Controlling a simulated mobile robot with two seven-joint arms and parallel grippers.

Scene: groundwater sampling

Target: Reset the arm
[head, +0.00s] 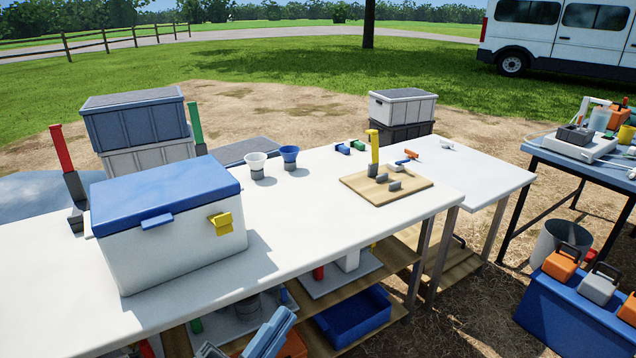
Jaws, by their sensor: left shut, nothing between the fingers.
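My left gripper (279,323) shows only in part at the bottom edge, as blue-grey bars lying side by side. It is shut and empty, below the front edge of the white table (300,222) and in front of its lower shelf. The rest of the left arm is mostly cut off by the frame. My right gripper is not in view.
A white cooler (165,245) with a blue lid and yellow latch stands on the table's left part. White (257,165) and blue (289,157) cups and a wooden board (412,190) with a yellow-handled tool stand farther back. A blue bin (352,318) sits underneath. The tabletop's front middle is clear.

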